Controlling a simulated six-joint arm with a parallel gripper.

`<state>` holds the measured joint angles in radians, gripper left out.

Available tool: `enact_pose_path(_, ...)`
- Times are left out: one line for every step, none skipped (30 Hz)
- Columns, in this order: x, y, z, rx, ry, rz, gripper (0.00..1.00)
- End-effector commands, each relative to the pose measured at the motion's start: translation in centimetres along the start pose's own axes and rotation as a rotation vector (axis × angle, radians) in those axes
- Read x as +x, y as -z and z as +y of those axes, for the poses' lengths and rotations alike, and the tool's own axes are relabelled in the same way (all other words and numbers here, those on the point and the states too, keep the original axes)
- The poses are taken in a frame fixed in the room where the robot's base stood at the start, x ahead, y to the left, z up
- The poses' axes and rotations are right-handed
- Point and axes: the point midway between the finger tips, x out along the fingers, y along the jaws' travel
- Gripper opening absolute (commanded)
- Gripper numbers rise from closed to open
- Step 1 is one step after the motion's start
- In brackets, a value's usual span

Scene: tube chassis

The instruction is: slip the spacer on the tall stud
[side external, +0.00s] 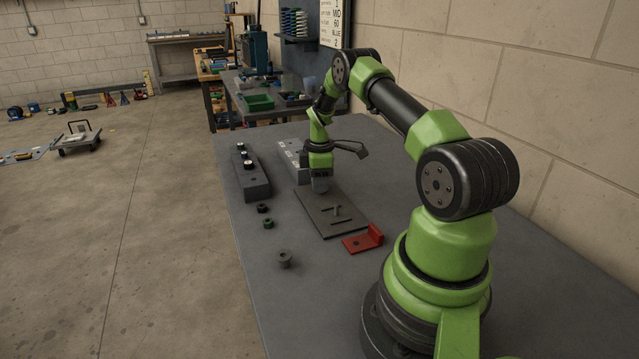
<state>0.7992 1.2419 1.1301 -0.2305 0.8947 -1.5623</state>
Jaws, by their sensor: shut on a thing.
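My gripper (320,185) points down over the far end of a dark flat plate (345,225). It is shut on a small piece, taken as the spacer, which the fingers hide almost wholly. A short stud (337,210) stands up near the middle of the plate, between narrow slots. No other stud shows clearly, and the tall stud cannot be made out; the far end of the plate is partly hidden by my gripper. I cannot tell whether the held piece touches a stud.
A red bracket (363,240) lies at the plate's near right corner. Small round pieces, black (263,208), green (268,224) and grey (285,260), stand to the left. A dark block (254,182) and a light grey block (290,150) stand farther back. The near left tabletop is clear.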

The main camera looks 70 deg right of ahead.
Motion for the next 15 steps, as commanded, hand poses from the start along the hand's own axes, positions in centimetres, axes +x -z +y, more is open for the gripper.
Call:
enact_pose_path(-0.3, 0.0, 0.0, 0.0, -0.002, 0.0, 0.0)
enact_pose_path(-0.5, 0.0, 0.0, 0.0, -0.002, 0.0, 0.0)
enact_pose_path(-0.7, 0.0, 0.0, 0.0, -0.001, 0.0, 0.0)
enact_pose_path(-0.8, 0.0, 0.0, 0.0, -0.001, 0.0, 0.0)
enact_pose_path(-1.0, 0.0, 0.0, -0.001, -0.001, 0.0, 0.0)
enact_pose_path(-1.2, 0.0, 0.0, 0.0, -0.001, 0.0, 0.0)
enact_pose_path(-1.4, 0.0, 0.0, 0.0, -0.001, 0.0, 0.0)
enact_pose_path(-1.5, 0.0, 0.0, 0.0, 0.0, 0.0, 0.0)
enact_pose_path(-1.7, 0.0, 0.0, -0.001, 0.0, 0.0, 0.0)
enact_pose_path(-1.9, 0.0, 0.0, -0.001, 0.0, 0.0, 0.0)
enact_pose_path(-2.1, 0.0, 0.0, -0.001, -0.001, 0.0, 0.0)
enact_pose_path(-2.3, 0.0, 0.0, -0.001, -0.002, 0.0, 0.0)
enact_pose_path(-2.4, 0.0, 0.0, -0.002, -0.002, 0.0, 0.0)
enact_pose_path(-2.6, 0.0, 0.0, -0.002, -0.001, 0.0, 0.0)
enact_pose_path(-2.8, 0.0, 0.0, -0.001, -0.001, 0.0, 0.0)
